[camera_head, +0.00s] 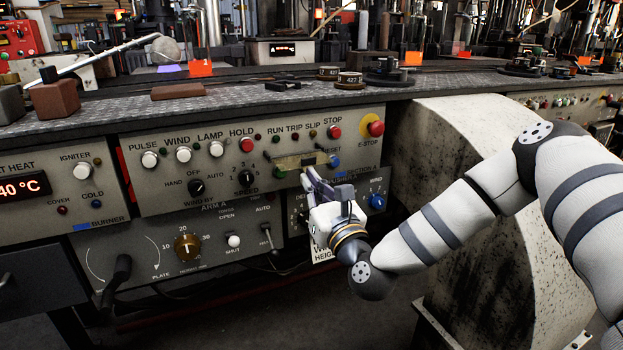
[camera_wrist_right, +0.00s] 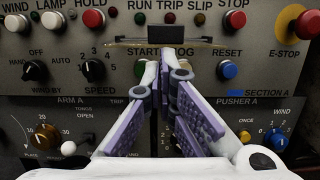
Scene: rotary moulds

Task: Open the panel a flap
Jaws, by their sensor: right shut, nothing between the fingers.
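The flap (camera_head: 300,162) is a small brownish see-through plate on the control panel, below the RUN, TRIP and SLIP lamps. In the right wrist view the flap (camera_wrist_right: 135,41) shows nearly edge-on as a thin yellowish strip, with a dark block at its middle. My right gripper (camera_head: 306,177) is just below the flap, pointing at the panel. In the right wrist view its fingers (camera_wrist_right: 166,70) are shut and empty, partly hiding the buttons. My left gripper is out of view.
A red E-stop (camera_head: 376,127) and a STOP button (camera_head: 334,132) sit right of the flap. A blue RESET button (camera_head: 333,161) is close beside my fingers. Knobs, including SPEED (camera_head: 246,179), lie to the left. A worn metal housing (camera_head: 440,250) stands behind my right arm.

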